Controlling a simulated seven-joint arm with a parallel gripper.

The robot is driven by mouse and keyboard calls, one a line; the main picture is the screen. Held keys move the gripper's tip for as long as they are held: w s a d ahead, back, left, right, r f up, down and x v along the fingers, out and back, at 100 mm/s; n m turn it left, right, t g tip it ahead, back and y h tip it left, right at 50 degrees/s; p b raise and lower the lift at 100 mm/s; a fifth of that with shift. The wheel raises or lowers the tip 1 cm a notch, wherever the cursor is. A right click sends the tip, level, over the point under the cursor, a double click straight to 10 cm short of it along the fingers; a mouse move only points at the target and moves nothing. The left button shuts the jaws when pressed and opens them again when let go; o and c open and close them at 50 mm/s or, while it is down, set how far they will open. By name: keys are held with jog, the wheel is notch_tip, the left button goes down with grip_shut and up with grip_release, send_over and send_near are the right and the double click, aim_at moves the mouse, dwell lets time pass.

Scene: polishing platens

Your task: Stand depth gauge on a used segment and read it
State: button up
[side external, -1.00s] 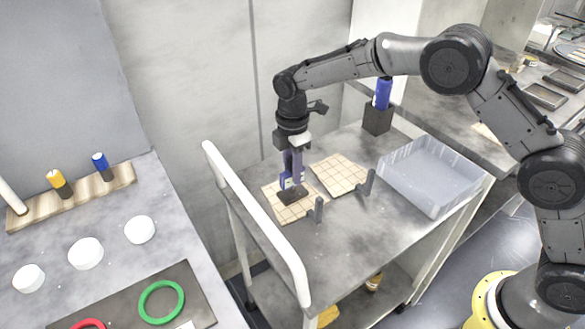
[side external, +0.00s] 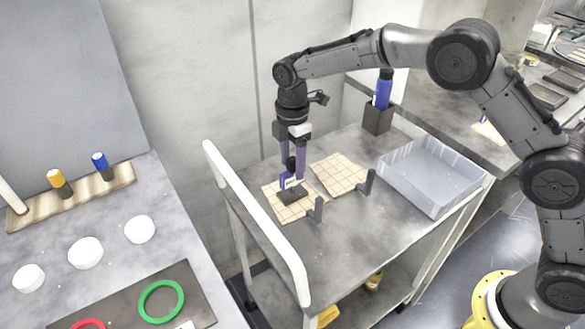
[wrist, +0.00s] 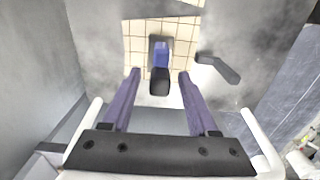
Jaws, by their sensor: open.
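The depth gauge (side external: 291,182), blue with a dark base and a small light face, stands upright on the left tan gridded segment (side external: 288,212) on the cart. It also shows in the wrist view (wrist: 160,62), standing on the gridded tiles. My gripper (side external: 298,174) is open just above the gauge. In the wrist view its two purple fingers (wrist: 160,75) are spread apart, with the gauge's dark top between and beyond them, clear of both. The reading on the gauge's face is too small to make out. A second tan gridded segment (side external: 338,173) lies to the right.
A clear grey bin (side external: 430,176) sits at the cart's right, and a dark holder (side external: 378,118) with a blue bottle behind. A white rail (side external: 258,226) runs along the left. The cart's front is bare.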

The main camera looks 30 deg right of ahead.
notch_tip(320, 180, up, 9)
jog(key=shift+r, duration=0.4)
jog(key=shift+s+d+r, duration=0.1)
jog(key=shift+d+r, duration=0.05)
jog(key=shift+r, duration=0.1)
jog(key=s+d+r+m+t, duration=0.3)
jog(key=s+d+r+m, duration=0.6)
jog(key=s, duration=0.6)
jog(key=s+d+f+m+t, duration=0.1)
jog(key=s+d+m, duration=0.1)
jog(key=s, duration=0.4)
jog(key=s+d+f+m, duration=0.2)
jog(key=s+m, duration=0.2)
jog(key=s, duration=0.3)
jog(key=s+d+f+m+t, duration=0.1)
jog(key=s+d+m, duration=0.1)
jog(key=s, duration=0.4)
jog(key=shift+s+d+f+m+t, duration=0.2)
jog(key=shift+d+f+m+t, duration=0.15)
jog(key=shift+m, duration=0.15)
